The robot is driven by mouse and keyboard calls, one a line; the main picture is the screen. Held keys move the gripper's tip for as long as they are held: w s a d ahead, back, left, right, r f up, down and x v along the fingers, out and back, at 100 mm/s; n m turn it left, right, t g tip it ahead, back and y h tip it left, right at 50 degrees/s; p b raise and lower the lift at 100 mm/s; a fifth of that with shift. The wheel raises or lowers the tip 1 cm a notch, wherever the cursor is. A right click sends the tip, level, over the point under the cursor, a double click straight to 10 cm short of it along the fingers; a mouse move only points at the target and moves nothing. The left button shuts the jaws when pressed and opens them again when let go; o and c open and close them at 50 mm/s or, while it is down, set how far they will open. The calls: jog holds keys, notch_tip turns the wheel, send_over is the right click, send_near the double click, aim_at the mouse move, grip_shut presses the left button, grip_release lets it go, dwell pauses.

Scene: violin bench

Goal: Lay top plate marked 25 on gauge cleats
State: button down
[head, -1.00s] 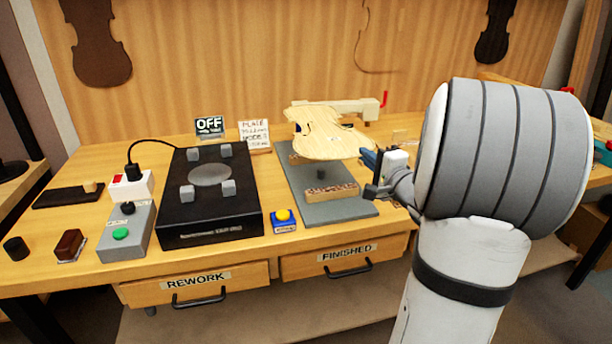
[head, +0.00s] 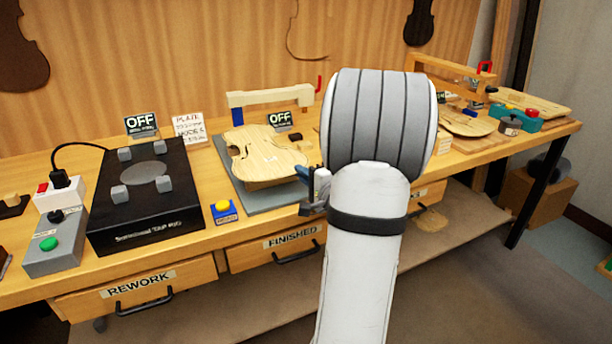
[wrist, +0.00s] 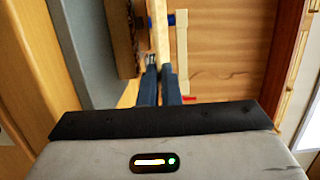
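The top plate (head: 262,158), a pale violin-shaped board, lies roughly level over the grey gauge base (head: 286,202) in the head view. In the wrist view the plate (wrist: 160,38) is a thin pale strip seen edge-on, beside a brown cork-like cleat (wrist: 122,38). My gripper (head: 314,190) is at the plate's right end. Its fingers (wrist: 162,82) are close together with the plate's edge between them. The plate hides most of the cleats, so I cannot tell whether it touches them. No number is readable on it.
The gauge's pale arm (head: 270,95) reaches above the plate, and an OFF sign (head: 280,120) stands behind. More plates and tools lie at the right.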

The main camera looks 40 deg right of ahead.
jog(key=shift+f+b, duration=0.8)
jog(key=shift+b, duration=0.25)
jog(key=c, duration=1.6)
grip_release()
jog(key=shift+c, duration=0.2)
